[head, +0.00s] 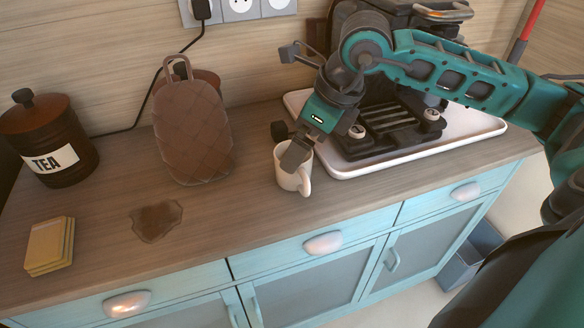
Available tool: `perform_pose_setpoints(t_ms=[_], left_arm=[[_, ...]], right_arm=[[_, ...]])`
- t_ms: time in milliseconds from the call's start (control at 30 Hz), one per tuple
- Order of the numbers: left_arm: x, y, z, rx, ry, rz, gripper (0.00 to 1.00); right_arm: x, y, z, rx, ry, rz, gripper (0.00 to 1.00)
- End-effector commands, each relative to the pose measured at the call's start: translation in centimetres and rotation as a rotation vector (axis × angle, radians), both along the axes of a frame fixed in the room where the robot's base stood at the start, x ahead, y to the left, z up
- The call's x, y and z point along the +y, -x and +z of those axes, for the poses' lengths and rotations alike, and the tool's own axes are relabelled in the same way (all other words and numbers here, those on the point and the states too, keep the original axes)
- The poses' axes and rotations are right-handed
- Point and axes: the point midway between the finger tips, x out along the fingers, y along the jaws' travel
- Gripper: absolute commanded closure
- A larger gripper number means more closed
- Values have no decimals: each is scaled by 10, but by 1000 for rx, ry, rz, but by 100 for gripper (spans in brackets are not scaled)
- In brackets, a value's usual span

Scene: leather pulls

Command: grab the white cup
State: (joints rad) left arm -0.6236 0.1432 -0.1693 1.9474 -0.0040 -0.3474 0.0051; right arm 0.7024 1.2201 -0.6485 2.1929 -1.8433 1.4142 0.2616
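The white cup (286,181) stands upright on the wooden counter, with its handle toward the lower right. My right gripper (288,143) reaches down over it from the upper right. Its two dark fingers are visibly apart: one is at the cup's far left rim, and the other overlaps the cup's opening and upper front. I cannot tell whether this finger is inside the cup or in front of it, or whether either touches. Part of the rim is hidden by the gripper. My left gripper is not in view.
A white tray (470,131) with a dark machine (385,125) stands right of the cup. A brown quilted object (192,135), a TEA jar (48,138), yellow sponges (49,246) and a brown spill (157,220) are to the left.

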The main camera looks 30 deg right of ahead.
Motion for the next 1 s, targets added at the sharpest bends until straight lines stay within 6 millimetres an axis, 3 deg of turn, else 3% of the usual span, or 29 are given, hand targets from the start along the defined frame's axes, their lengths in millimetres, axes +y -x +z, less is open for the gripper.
perform_pose_setpoints(t_ms=[233, 500, 800, 1000], left_arm=[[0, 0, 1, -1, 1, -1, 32], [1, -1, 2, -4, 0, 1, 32], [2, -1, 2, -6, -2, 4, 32], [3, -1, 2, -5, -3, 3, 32]], right_arm=[[4, -7, -19, 2, -1, 1, 0], [11, -21, -54, 1, -2, 2, 0], [12, -23, -59, -1, -2, 1, 0], [12, -23, -59, -1, -2, 1, 18]])
